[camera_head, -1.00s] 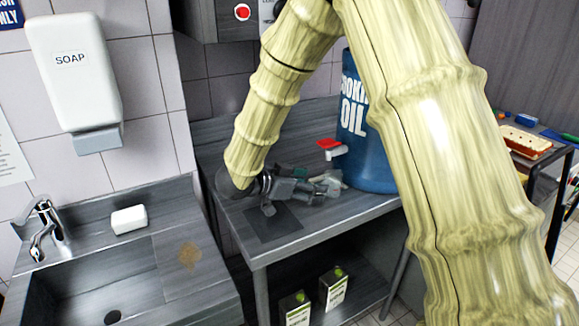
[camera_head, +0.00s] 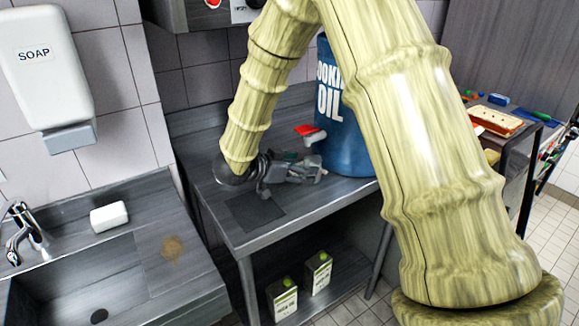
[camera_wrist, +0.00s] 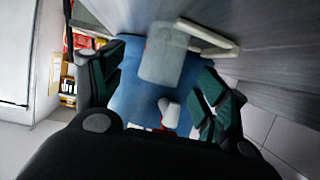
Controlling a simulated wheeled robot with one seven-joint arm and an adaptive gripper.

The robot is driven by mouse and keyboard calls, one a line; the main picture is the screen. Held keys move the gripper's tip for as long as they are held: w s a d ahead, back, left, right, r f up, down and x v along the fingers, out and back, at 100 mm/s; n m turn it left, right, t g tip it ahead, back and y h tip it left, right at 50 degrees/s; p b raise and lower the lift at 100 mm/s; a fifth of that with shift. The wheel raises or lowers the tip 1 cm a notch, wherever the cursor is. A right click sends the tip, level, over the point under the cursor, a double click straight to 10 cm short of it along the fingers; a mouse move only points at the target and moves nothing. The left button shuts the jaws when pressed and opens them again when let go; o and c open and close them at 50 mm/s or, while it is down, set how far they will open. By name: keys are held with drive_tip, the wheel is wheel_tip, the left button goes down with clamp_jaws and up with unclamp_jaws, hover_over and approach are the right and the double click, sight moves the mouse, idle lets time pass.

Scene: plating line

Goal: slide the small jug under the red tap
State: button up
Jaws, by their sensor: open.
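The small jug (camera_wrist: 163,55) is a greyish see-through vessel between my fingers in the wrist view, with a pale bar-like part on its right. In the head view it is mostly hidden by my gripper (camera_head: 298,170). My gripper is low over the metal counter and open, with one dark green finger on each side of the jug in the wrist view (camera_wrist: 160,90). The red tap (camera_head: 309,130) has a white spout and sits on the blue cooking oil drum (camera_head: 345,150), just above and behind my fingertips. The spout (camera_wrist: 169,110) also shows in the wrist view.
A dark square mat (camera_head: 255,212) lies on the counter (camera_head: 300,214) in front of my gripper. Two cartons (camera_head: 318,272) stand on the shelf below. A sink with white soap (camera_head: 109,216) is at left. A dark cart (camera_head: 515,155) stands right.

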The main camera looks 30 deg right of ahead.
drive_tip(key=x, duration=0.4)
drive_tip(key=shift+w+a+f, duration=0.1)
drive_tip(key=shift+w+f, duration=0.05)
drive_tip(key=shift+d+f+p, duration=0.15)
drive_tip(key=shift+d+p, duration=0.15)
drive_tip(key=shift+d, duration=0.3)
drive_tip(key=shift+d+f, duration=0.2)
drive_tip(key=shift+d, duration=0.1)
drive_tip(key=c, duration=1.2)
